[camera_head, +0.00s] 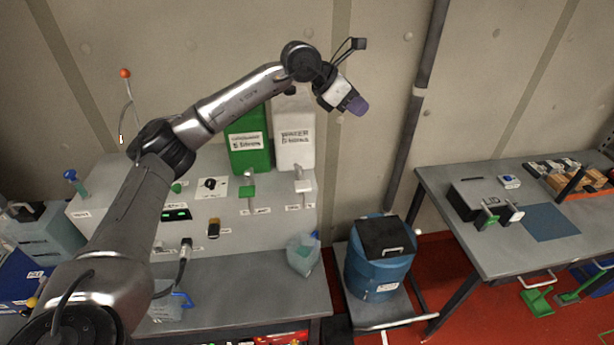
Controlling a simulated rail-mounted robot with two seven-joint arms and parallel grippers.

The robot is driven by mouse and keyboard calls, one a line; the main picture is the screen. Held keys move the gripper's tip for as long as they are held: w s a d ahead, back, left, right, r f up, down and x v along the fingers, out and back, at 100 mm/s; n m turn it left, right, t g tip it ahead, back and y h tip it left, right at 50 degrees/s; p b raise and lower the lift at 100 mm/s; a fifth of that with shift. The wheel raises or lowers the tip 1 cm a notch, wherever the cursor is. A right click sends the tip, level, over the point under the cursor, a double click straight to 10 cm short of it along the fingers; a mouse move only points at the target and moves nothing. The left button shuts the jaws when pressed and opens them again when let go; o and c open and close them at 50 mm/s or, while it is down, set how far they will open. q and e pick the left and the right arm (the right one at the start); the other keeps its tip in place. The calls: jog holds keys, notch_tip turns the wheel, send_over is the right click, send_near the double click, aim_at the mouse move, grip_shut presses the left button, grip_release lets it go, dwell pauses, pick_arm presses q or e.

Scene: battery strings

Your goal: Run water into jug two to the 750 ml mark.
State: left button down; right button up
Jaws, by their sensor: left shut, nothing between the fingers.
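My left gripper (355,104), with purple fingertips, is shut and empty. It is raised high in front of the wall, to the right of the white tank and well above the bench. A clear jug (303,254) with a bluish part stands at the right end of the bench, below the white tap (303,182). Another clear jug with a blue handle (182,299) stands at the left, partly hidden by my left arm. I cannot read which is jug two, nor any water level. The white tank (296,135) and green tank (249,145) stand above the taps. My right gripper is not in view.
A green tap (248,187) and a dark nozzle (185,248) are on the grey panel. A blue drum (379,270) with a black lid stands right of the bench. A grey table (470,245) with tools is further right. The bench middle (240,290) is clear.

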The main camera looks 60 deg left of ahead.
pick_arm(q)
jog(key=s+a+f+g+y, duration=0.3)
jog(key=s+f+g, duration=0.2)
jog(key=g+y, duration=0.1)
jog(key=g, duration=0.3)
send_over(302, 183)
jog(key=shift+f+m, duration=0.3)
jog(key=shift+f, duration=0.25)
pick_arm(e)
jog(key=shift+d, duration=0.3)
pick_arm(q)
jog(key=shift+f, duration=0.15)
notch_tip(302, 183, down, 12)
jog(key=shift+r+b, duration=0.1)
jog(key=shift+b, duration=1)
jog(key=shift+f, duration=0.95)
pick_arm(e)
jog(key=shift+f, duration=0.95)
